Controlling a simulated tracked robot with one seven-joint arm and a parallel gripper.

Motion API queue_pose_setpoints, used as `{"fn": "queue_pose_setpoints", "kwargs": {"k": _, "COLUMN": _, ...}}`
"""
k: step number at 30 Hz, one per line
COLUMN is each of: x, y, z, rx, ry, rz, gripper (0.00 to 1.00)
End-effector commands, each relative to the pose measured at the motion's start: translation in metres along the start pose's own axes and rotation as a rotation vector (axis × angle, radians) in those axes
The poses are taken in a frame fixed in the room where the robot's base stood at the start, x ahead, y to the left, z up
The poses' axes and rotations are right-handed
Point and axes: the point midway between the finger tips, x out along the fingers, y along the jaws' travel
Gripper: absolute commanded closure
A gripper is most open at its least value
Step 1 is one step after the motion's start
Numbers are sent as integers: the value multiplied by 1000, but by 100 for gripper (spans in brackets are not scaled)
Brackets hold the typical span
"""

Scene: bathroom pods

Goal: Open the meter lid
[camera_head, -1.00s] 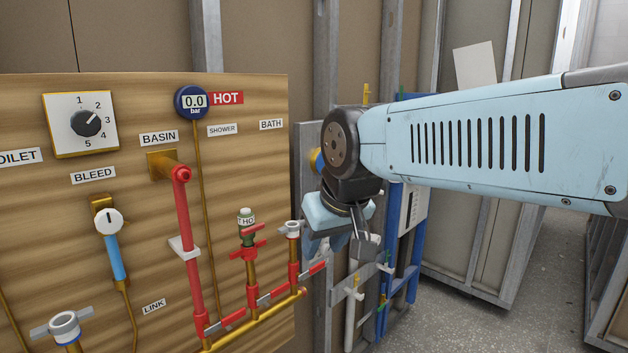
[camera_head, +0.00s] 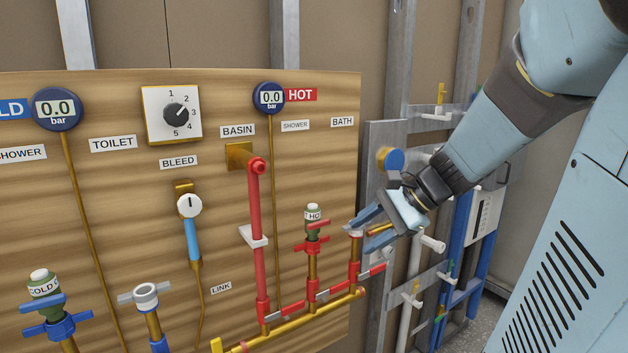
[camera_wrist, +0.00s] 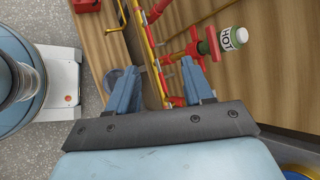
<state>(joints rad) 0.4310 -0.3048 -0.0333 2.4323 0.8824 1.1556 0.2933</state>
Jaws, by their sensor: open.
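A round blue cap on a brass body (camera_head: 391,159), which looks like the meter with its lid, sits on the metal panel just right of the wooden board. The cap looks shut, but its details are too small to tell. My gripper (camera_head: 358,233) is open, below and slightly left of it, pointing left at the board's right edge. In the wrist view the open fingers (camera_wrist: 161,70) have nothing clearly held between them. A blue and yellow edge (camera_wrist: 300,173) shows at that view's lower right corner; I cannot tell whether it is the meter.
The wooden board (camera_head: 110,240) carries gauges, a dial (camera_head: 176,112) and brass pipes. A red valve with a HOT bottle (camera_head: 313,220) stands left of my fingers, and a white-topped valve (camera_head: 355,232) is by the fingertips. White pipes and blue uprights (camera_head: 485,240) stand at right.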

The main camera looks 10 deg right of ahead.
Motion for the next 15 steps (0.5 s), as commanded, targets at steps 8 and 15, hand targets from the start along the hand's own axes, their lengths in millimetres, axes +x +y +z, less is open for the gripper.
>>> {"fn": "queue_pose_setpoints", "kwargs": {"k": 8, "x": -33, "y": -49, "z": -96, "rx": 586, "ry": -193, "rz": -406, "gripper": 49}}
{"fn": "queue_pose_setpoints", "kwargs": {"k": 15, "x": -89, "y": -58, "z": -194, "rx": 942, "ry": -331, "rz": -772, "gripper": 49}}
